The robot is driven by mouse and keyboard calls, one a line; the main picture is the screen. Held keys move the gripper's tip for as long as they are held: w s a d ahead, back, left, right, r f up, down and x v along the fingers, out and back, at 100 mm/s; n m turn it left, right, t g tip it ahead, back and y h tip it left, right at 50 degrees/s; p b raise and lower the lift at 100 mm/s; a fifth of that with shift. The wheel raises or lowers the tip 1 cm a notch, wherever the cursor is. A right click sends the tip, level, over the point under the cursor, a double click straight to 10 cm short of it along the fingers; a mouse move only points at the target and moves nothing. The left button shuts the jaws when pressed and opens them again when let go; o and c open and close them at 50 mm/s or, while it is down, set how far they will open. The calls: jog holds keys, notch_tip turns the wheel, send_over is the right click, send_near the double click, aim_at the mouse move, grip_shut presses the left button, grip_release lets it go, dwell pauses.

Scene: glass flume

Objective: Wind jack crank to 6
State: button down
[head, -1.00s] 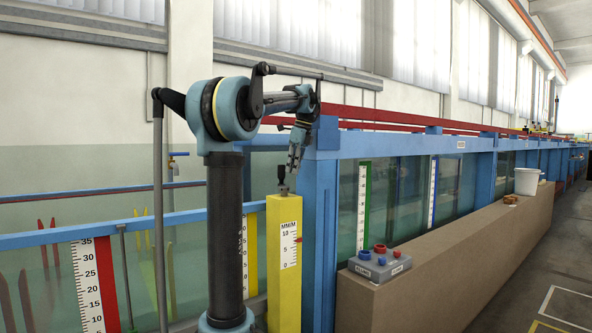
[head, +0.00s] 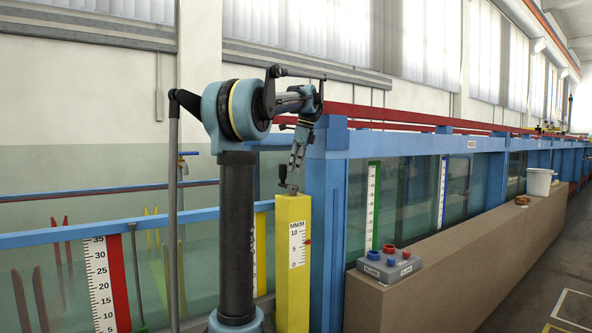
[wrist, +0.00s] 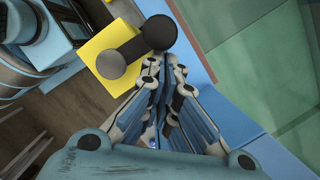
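The yellow jack post (head: 293,285) stands at the end of the blue flume frame. In the wrist view, the crank knob (wrist: 158,32) lies just past my fingertips, with the hub (wrist: 111,64) lower left. My gripper (head: 295,170) points down beside the knob. Its fingers (wrist: 165,70) look closed together with nothing between them. Whether they touch the knob is unclear.
The blue flume frame (head: 325,215) and glass wall rise right of the post. A grey control box (head: 388,265) with red and blue knobs sits on the brown ledge (head: 450,265). Open floor lies at the right.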

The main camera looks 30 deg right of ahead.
jog(key=shift+r, duration=0.1)
jog(key=v, duration=1.1)
notch_tip(320, 180, down, 11)
jog(key=w+a+n, duration=0.1)
jog(key=n, duration=0.1)
jog(key=shift+w+a+r, duration=0.2)
jog(key=shift+w+a, duration=0.1)
dwell(0.3)
jog(key=shift+w+a+n, duration=0.25)
jog(key=shift+a+n, duration=0.05)
jog(key=shift+a, duration=0.15)
dwell(0.3)
